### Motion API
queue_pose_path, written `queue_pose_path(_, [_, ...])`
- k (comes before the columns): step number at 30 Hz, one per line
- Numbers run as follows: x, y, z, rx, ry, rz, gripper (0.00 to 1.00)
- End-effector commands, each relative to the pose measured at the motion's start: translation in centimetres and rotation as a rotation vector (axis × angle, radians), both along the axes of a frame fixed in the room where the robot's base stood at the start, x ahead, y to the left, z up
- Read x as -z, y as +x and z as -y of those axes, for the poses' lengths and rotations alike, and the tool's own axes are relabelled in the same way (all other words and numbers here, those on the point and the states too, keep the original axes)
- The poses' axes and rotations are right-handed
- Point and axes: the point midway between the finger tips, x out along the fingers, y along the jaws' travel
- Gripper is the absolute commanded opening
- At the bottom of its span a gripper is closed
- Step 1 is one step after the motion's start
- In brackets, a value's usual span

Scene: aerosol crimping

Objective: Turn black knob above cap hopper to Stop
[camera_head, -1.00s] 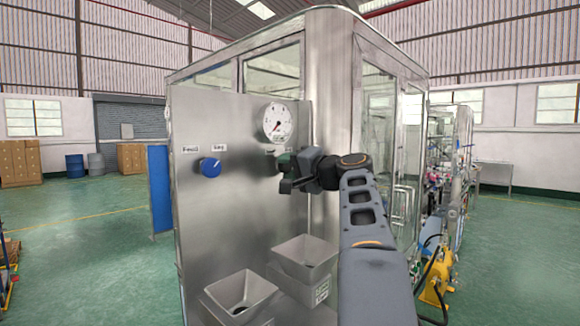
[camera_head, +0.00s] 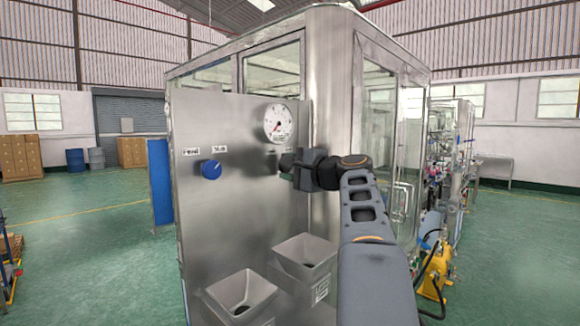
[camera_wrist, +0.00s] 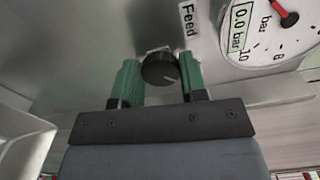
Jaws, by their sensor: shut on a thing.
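The black knob (camera_wrist: 160,69) sits on the steel panel (camera_head: 230,235), with a pale mark near its lower right edge in the wrist view. My gripper (camera_wrist: 160,80) has its two green fingers on either side of the knob and is shut on it. A "Feed" label (camera_wrist: 188,20) stands beside the knob; the other label is not visible in this view. In the head view my gripper (camera_head: 290,165) is at the panel below the gauge and hides most or all of the knob. The cap hopper (camera_head: 305,252) is below it.
A round pressure gauge (camera_head: 278,123) is just above my gripper; it reads 0.0 bar in the wrist view (camera_wrist: 270,25). A blue knob (camera_head: 211,170) is to the left on the panel. A second hopper (camera_head: 240,292) stands at lower left.

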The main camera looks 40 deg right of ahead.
Motion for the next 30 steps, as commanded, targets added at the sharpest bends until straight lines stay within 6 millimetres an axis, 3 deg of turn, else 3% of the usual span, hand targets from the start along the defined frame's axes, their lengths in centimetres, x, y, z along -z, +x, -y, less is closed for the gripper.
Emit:
queue_pose_path(11, [-0.04,-0.01,0.00,0.000,0.006,0.001,0.16])
queue_pose_path(12, [-0.04,-0.01,0.01,0.000,0.006,0.001,0.41])
queue_pose_path(19, [-0.02,0.00,0.00,0.000,0.005,0.000,0.63])
queue_pose_path(30, [0.09,-0.73,0.18,0.002,0.003,0.001,0.65])
